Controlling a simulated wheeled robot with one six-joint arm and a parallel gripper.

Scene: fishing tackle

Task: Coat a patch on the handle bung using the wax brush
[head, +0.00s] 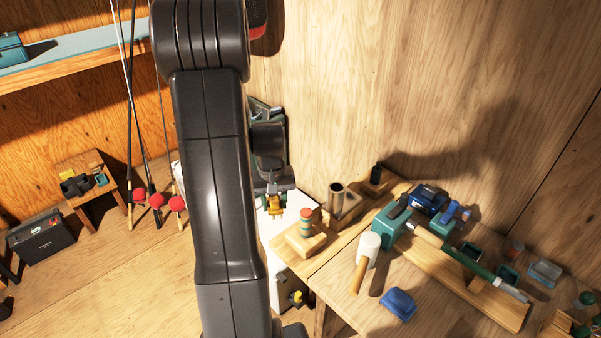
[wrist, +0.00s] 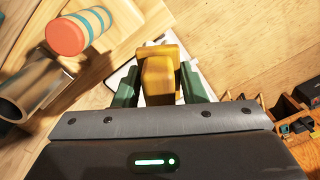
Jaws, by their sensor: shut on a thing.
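My gripper (head: 275,190) is shut on a yellow, blocky piece, which I take to be the wax brush (head: 276,206). In the wrist view the yellow piece (wrist: 159,78) sits between the two green fingers (wrist: 158,88); any bristles are hidden. A long handle with tan, green and silver parts (head: 470,262) lies along a wooden stand, one end at a teal vise (head: 388,224). I cannot tell which part is the handle bung. A banded cylinder with a coral end (head: 306,216) stands on a wooden block, left of the vise; it also shows in the wrist view (wrist: 80,33).
A white mallet (head: 368,246), blue pad (head: 398,304) and metal tube (head: 336,196) are on the bench. A white surface (head: 270,228) lies below my gripper.

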